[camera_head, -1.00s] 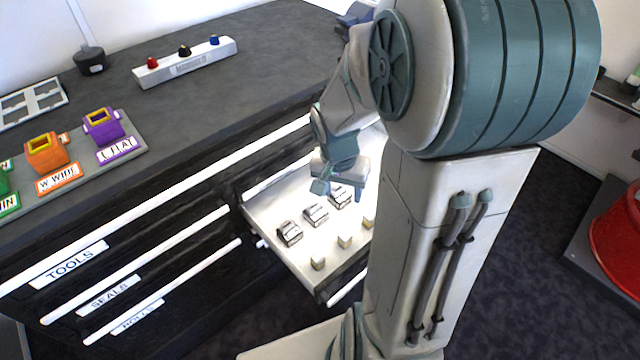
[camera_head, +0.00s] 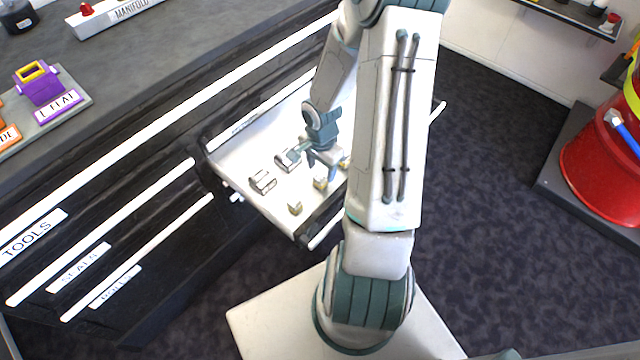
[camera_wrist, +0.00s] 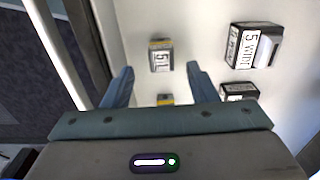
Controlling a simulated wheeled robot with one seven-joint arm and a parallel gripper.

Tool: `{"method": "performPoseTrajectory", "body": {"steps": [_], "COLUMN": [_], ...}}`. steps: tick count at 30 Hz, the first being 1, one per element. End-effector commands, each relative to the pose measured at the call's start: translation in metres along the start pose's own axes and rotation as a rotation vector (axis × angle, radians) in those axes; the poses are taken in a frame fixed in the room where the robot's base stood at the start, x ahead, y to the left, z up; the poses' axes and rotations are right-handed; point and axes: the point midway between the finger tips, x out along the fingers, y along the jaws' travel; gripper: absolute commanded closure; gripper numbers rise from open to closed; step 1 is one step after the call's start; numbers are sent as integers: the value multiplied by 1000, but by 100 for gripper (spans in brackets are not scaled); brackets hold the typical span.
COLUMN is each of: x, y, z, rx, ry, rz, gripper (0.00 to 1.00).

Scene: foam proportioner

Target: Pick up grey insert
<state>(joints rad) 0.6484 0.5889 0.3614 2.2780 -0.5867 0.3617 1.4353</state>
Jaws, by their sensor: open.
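My gripper (camera_head: 320,160) is open above the pulled-out drawer (camera_head: 238,157). In the wrist view its two blue fingers (camera_wrist: 160,73) point into the drawer with nothing held between them. A small grey block with a yellowish edge and a label starting "5 L" (camera_wrist: 160,57) lies just beyond the fingertips, between their lines. A second small block (camera_wrist: 165,99) is partly hidden by the gripper. Larger dark and silver inserts, one labelled "5 WIDE" (camera_wrist: 252,46), lie to the right. I cannot tell which piece is the grey insert.
In the head view, silver inserts (camera_head: 262,181) and small yellowish blocks (camera_head: 295,208) lie in rows in the drawer. Closed drawers labelled TOOLS and SEALS (camera_head: 80,268) are at the left. A purple holder (camera_head: 40,88) stands on the counter. A red drum (camera_head: 600,175) is at the right.

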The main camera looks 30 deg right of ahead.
Motion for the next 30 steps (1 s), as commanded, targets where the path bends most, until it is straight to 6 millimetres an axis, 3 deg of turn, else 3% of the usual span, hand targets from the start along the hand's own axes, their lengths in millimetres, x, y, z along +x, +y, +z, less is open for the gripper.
{"method": "performPoseTrajectory", "body": {"steps": [6,15,24,25,30], "x": [16,57,61,61,61], "y": [0,-2,-2,-2,-2], "z": [0,1,0,0,0], "rx": [-1,-2,0,0,0], "ry": [0,-1,0,1,1], "rz": [0,2,0,0,0], "gripper": [47,47,47,50,97]}}
